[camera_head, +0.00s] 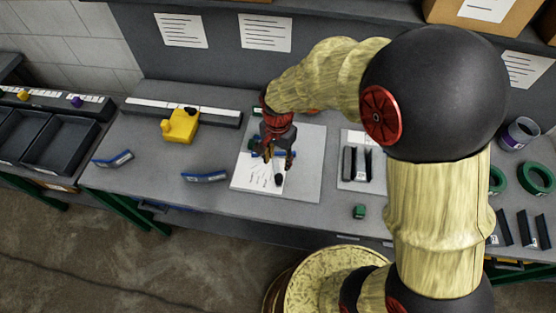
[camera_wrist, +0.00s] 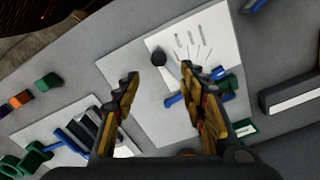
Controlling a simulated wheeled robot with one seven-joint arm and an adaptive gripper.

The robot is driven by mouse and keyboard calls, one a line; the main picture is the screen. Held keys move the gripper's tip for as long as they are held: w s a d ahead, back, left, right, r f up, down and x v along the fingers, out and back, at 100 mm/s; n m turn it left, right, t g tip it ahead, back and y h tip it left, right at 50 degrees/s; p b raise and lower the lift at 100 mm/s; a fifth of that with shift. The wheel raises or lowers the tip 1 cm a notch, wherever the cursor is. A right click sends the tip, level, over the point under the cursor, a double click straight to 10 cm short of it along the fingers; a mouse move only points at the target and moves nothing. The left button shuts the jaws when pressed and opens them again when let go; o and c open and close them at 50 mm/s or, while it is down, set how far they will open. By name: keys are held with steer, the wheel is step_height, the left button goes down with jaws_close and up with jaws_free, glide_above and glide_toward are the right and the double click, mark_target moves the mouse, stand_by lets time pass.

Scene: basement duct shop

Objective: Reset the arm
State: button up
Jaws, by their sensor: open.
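My gripper (camera_head: 279,160) hangs above a white board (camera_head: 308,180) on the grey workbench in the head view. In the wrist view my gripper (camera_wrist: 160,80) has its two fingers spread wide, with nothing between them. Below it on the board lies a white printed sheet (camera_wrist: 212,40). A small black round knob (camera_wrist: 159,58) stands at the sheet's edge. A blue part (camera_wrist: 174,100) lies on the board beside the right finger. The gripper partly hides the sheet and the parts under it in the head view.
A yellow block (camera_head: 180,126) and two blue-and-grey pieces (camera_head: 204,176) (camera_head: 113,159) lie left of the board. A small green block (camera_head: 359,211) and a white card with black strips (camera_head: 352,181) lie right. Green rings (camera_head: 536,178) and a cup (camera_head: 518,134) stand far right. Dark bins (camera_head: 66,142) stand left.

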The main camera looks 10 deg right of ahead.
stand_by(0.4)
steer(key=s+d+r+n+t+b, duration=0.2)
steer(key=s+d+r+n+b, duration=0.1)
steer(key=s+d+r, duration=0.3)
steer(key=s+d+r+n+t+b, duration=0.3)
steer(key=s+d+r+n, duration=0.2)
steer(key=s+r, duration=0.5)
step_height(320, 180, up, 2)
steer(key=shift+d+r+t, duration=0.1)
steer(key=shift+d+t, duration=0.2)
steer(key=shift+d, duration=0.35)
